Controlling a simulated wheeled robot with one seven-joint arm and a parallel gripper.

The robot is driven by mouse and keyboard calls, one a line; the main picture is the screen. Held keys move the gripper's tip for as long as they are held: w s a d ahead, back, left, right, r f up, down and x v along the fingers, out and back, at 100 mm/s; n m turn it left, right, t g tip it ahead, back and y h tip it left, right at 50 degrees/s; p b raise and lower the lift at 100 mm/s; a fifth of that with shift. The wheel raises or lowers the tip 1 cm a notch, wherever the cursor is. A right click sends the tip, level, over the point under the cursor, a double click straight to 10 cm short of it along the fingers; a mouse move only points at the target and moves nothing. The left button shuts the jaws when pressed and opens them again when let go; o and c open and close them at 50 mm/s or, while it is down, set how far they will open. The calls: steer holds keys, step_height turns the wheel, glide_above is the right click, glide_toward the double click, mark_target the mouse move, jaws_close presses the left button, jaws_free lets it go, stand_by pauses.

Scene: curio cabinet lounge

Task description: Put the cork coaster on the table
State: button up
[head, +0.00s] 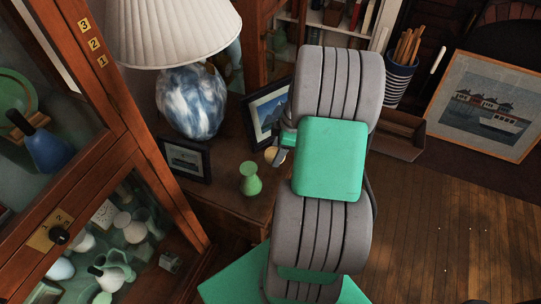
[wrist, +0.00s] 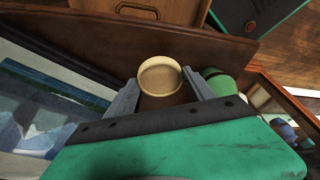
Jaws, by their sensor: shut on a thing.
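The cork coaster (wrist: 160,75) is a small round tan disc with a raised-looking rim. In the wrist view it sits between the two grey fingers of my gripper (wrist: 161,80), which is shut on it. In the head view the coaster (head: 271,155) shows as a small pale piece beside my gripper (head: 282,152), partly hidden by it. The wooden table (head: 225,196) lies below, and its dark top also shows in the wrist view (wrist: 205,48). I cannot tell whether the coaster touches the tabletop.
A glass cabinet (head: 150,190) stands at left. Bare floor (head: 450,230) lies at right.

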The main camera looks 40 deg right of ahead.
mark_target(275, 149)
steer(key=w+f, duration=0.2)
steer(key=f, duration=0.1)
steer(key=shift+w+d, duration=0.2)
steer(key=shift+w, duration=0.1)
steer(key=shift+f+b, duration=0.35)
steer(key=shift+f, duration=1.05)
steer(key=shift+f, duration=0.25)
steer(key=o, duration=1.3)
steer(key=shift+r, duration=0.1)
